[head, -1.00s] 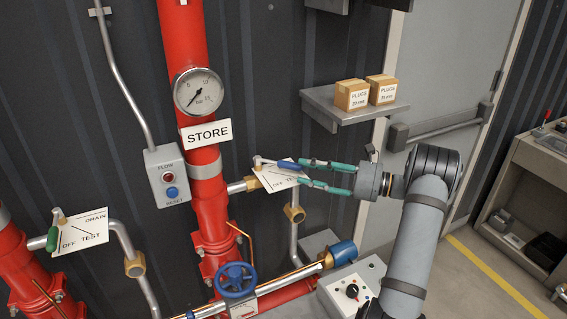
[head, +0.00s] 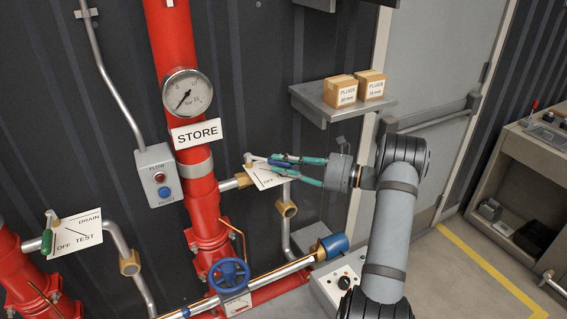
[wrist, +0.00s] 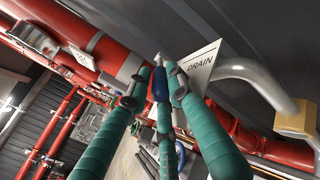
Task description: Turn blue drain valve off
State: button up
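The blue drain valve lever (head: 279,162) sits beside the red STORE pipe. Its pale stem points right from the pivot, along the top of a white label plate (head: 263,178). OFF shows on the plate; DRAIN is readable in the wrist view (wrist: 201,63). My gripper (head: 277,163) reaches in from the right with its green fingers around the blue handle. In the wrist view, two fingertips flank the blue handle (wrist: 159,84) closely and a third finger lies below it. The fingers look shut on it. Part of the handle and plate are hidden by them.
A second valve with a green handle (head: 47,241) points down at OFF on the left. A pressure gauge (head: 187,92), a FLOW/RESET box (head: 159,174), a blue handwheel (head: 229,277) and a shelf with PLUGS boxes (head: 341,91) stand around. A grey control box (head: 336,286) is below.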

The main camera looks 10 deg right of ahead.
grip_shut()
dwell(0.4)
